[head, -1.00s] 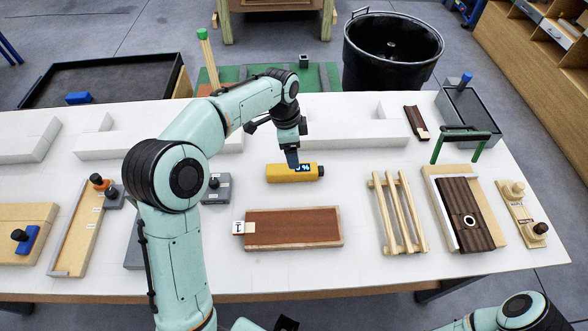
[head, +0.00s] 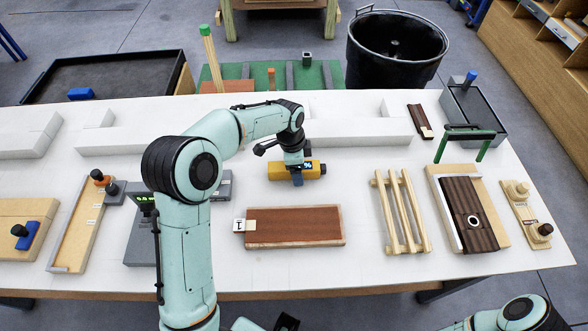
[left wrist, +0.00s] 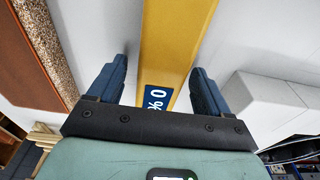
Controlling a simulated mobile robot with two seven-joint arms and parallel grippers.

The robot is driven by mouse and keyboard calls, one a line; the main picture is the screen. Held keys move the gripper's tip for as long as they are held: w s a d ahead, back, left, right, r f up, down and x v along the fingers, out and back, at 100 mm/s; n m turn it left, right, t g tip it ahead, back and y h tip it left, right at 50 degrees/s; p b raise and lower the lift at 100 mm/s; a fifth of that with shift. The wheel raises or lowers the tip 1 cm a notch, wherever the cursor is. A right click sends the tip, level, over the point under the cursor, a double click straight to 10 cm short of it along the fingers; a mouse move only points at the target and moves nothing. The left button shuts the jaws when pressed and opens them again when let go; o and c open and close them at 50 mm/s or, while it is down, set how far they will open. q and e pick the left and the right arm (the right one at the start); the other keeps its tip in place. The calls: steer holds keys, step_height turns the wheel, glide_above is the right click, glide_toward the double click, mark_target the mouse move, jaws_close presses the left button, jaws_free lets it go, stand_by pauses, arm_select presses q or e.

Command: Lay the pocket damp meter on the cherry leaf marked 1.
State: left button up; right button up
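The damp meter, a yellow block (head: 312,170) with a dark end and a blue % label, lies on the white table top behind the cherry leaf. My left gripper (head: 297,180) is down over it. In the left wrist view its open blue fingers (left wrist: 160,68) stand either side of the meter (left wrist: 178,35), with gaps visible between fingers and meter. The cherry leaf (head: 295,228) is a reddish-brown panel, lying flat in front of the meter, with a tag marked 1 (head: 239,225) at its left end. My right gripper is not visible; part of that arm shows at bottom right.
Wooden slats (head: 402,210) and a board with a dark ribbed piece (head: 470,215) lie right of the leaf. White blocks (head: 350,133) line the back. A grey device with a green display (head: 142,230) stands left, partly behind my arm. White table is clear between meter and leaf.

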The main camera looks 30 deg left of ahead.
arm_select(q)
steer(key=c, duration=1)
steer(key=shift+c, duration=0.3)
